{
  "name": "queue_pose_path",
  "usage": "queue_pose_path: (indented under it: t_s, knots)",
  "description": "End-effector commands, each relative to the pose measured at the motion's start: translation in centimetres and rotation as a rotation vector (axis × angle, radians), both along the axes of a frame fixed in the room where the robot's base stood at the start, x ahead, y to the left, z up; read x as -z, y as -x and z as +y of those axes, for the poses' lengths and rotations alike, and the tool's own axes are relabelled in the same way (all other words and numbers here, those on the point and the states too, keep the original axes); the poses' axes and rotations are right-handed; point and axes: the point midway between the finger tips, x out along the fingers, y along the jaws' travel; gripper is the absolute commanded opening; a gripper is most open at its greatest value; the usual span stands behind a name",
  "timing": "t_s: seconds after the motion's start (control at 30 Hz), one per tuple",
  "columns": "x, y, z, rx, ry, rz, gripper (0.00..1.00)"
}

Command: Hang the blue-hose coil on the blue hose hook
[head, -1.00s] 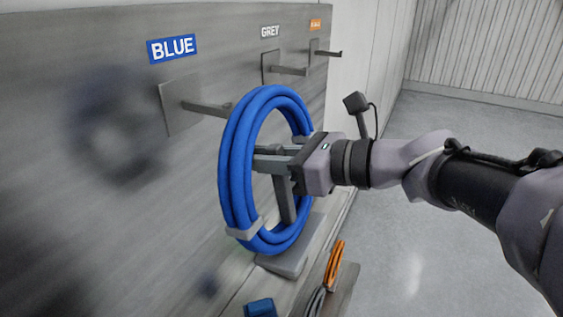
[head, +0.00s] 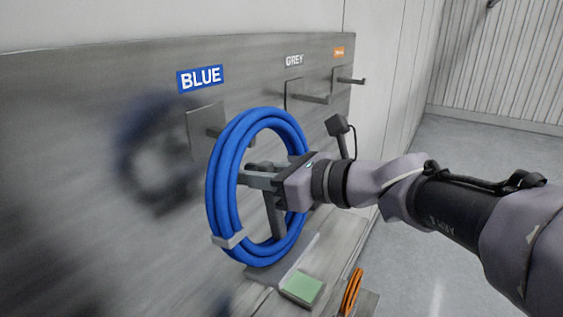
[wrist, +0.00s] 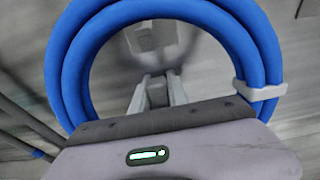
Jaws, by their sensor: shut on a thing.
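The blue-hose coil (head: 226,190) is an upright ring with a pale band at its lower left, beside the wall panel. My gripper (head: 258,178) is shut on the coil, its fingers reaching across the ring. The coil also shows in the wrist view (wrist: 70,62), arching around my fingers (wrist: 157,95). The blue hose hook (head: 203,130) is a grey plate with a rod, under the BLUE label (head: 200,79). The coil's upper left covers the rod's outer part; I cannot tell whether the rod is inside the ring. The wrist view shows a blurred pale plate through the ring.
The grey hook (head: 310,98) and orange hook (head: 350,80) stick out from the panel (head: 110,75) farther right. Below are a green pad (head: 302,288) and an orange coil (head: 352,292). Open floor (head: 460,180) lies to the right.

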Motion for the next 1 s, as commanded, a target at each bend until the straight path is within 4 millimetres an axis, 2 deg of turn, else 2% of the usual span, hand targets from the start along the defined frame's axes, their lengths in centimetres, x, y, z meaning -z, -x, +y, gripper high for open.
queue_pose_path:
  t_s: [0.5, 0.6, 1.0]
  knots:
    - [0.0, -1.9, 3.4, -0.002, -0.002, -0.001, 0.00]
    - [0.6, -2.2, 3.8, -0.001, -0.001, -0.002, 0.00]
    - [1.0, -2.6, 4.4, 0.000, -0.002, -0.001, 0.00]
